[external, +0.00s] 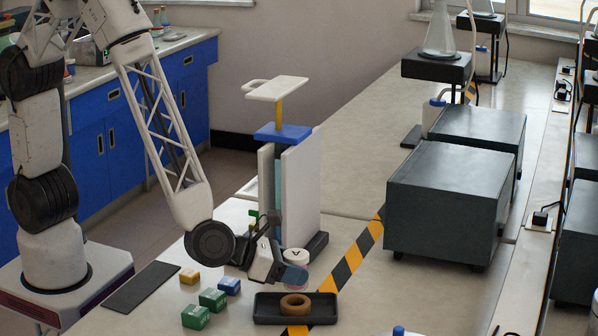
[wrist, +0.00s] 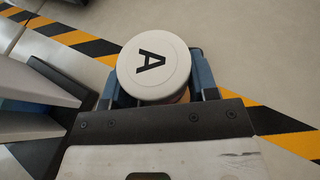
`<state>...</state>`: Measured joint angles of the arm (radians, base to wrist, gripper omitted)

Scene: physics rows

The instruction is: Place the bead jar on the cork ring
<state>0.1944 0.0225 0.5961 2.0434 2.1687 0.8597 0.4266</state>
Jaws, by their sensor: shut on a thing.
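The bead jar has a white lid marked with a letter A, seen from above in the wrist view (wrist: 153,68). In the external view the jar (external: 296,256) shows its lid and part of a pinkish body. My gripper (wrist: 155,85) is shut on the jar, with a blue finger on each side below the lid. The cork ring (external: 295,305) is a brown ring lying in a black tray (external: 262,308). The jar appears just above and behind the ring in the external view; the exact gap cannot be told. The ring does not show in the wrist view.
Green, yellow and blue small boxes (external: 212,299) lie left of the tray. A stand with white panels (external: 301,195) rises close behind my gripper. A dark grey cabinet (external: 443,205) stands to the right. Yellow-black tape (external: 352,257) crosses the bench; bare benchtop lies right of the tray.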

